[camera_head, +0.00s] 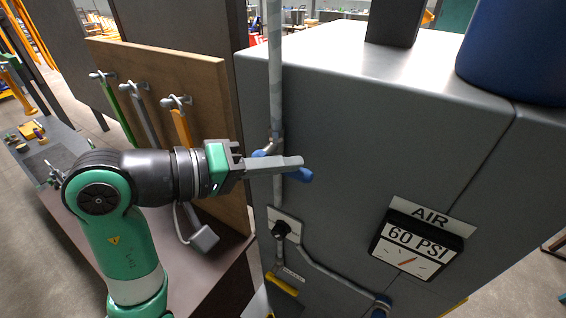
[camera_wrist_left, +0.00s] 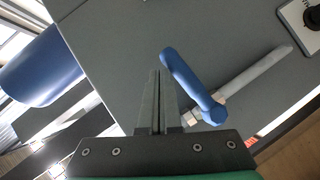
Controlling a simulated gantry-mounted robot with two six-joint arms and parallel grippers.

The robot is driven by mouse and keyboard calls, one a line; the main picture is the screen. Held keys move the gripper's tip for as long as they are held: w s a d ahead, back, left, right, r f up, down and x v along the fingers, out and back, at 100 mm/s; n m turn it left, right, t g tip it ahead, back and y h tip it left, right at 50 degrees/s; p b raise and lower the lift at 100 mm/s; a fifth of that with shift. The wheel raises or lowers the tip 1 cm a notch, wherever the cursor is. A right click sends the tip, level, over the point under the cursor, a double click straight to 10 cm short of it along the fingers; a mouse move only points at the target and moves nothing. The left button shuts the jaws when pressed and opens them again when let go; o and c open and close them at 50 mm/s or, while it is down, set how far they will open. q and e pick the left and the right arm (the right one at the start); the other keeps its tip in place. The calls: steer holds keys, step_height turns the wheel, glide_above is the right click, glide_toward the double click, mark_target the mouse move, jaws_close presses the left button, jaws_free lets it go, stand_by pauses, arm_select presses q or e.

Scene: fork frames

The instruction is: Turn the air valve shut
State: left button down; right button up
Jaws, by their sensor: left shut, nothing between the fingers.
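The air valve has a blue lever handle (camera_head: 300,175) on the vertical grey pipe (camera_head: 276,80) along the side of the grey cabinet. The handle lies crosswise to the pipe, its middle hidden behind my left gripper in the head view. My left gripper (camera_head: 301,162) is shut and empty, its fingers in front of the valve. In the left wrist view, the shut fingers (camera_wrist_left: 157,74) lie just beside the blue handle (camera_wrist_left: 190,83), roughly along it; I cannot tell whether they touch. The pipe (camera_wrist_left: 258,73) runs off to the upper right there. My right gripper is not in view.
The AIR gauge (camera_head: 415,247), labelled 60 PSI, is on the cabinet (camera_head: 370,130). A black knob (camera_head: 281,229) sits below the valve. A wooden board (camera_head: 215,90) with several hanging tools stands at the left. A blue cylinder (camera_head: 515,50) stands on the cabinet.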

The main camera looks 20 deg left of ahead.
arm_select(q)
steer(key=shift+f, duration=0.1)
stand_by(0.6)
steer(key=s+a+r+p, duration=0.1)
steer(key=s+a+r, duration=0.1)
steer(key=s+r, duration=0.7)
steer(key=shift+a+r, duration=0.2)
